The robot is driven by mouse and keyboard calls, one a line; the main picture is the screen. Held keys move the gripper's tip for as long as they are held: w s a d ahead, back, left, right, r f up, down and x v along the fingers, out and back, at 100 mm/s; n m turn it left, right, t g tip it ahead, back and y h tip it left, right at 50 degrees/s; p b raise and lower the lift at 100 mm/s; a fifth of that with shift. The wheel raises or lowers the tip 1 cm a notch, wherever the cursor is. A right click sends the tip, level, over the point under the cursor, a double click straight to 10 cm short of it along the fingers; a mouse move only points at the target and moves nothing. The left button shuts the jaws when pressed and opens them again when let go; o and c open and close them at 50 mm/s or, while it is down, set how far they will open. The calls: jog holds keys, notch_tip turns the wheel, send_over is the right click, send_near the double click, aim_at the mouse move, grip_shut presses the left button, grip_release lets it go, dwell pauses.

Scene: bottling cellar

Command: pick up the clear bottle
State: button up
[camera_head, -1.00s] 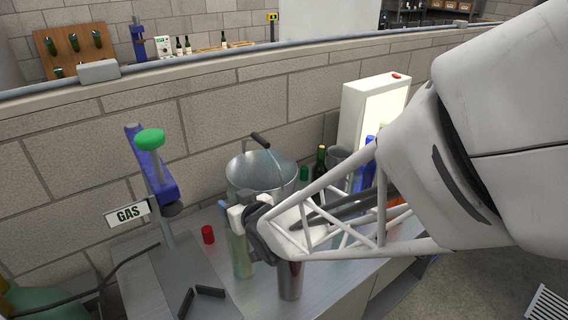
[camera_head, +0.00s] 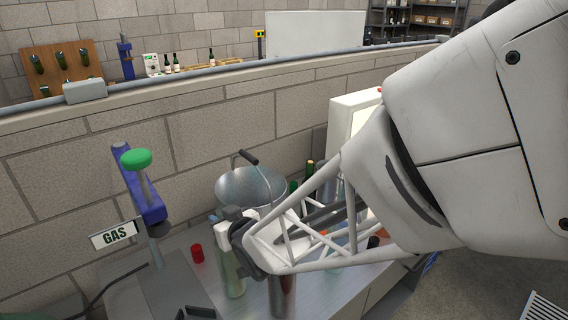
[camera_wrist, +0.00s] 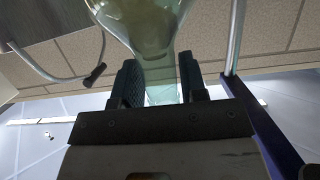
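The clear bottle (camera_head: 232,274), pale greenish, stands upright on the metal bench (camera_head: 330,290), left of a dark metal cylinder (camera_head: 283,297). My gripper (camera_head: 236,232) is at its upper part, and the arm reaches in from the right. In the wrist view the bottle's neck (camera_wrist: 162,82) lies between the two dark finger pads of my gripper (camera_wrist: 160,85), which appear to touch it on both sides. The wider body of the bottle shows above the fingers there. The gripper hides the bottle's top in the head view.
A metal bucket (camera_head: 250,190) with a raised handle stands behind the gripper. A red cap (camera_head: 197,253) lies to the left. Dark bottles (camera_head: 309,175) stand behind my arm.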

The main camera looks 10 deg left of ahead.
grip_shut()
jog(key=shift+r, duration=0.25)
notch_tip(320, 180, up, 18)
jog(key=shift+f, duration=0.15)
dwell(0.9)
jog(key=shift+w+a, duration=0.1)
jog(key=shift+w, duration=0.05)
dwell(0.6)
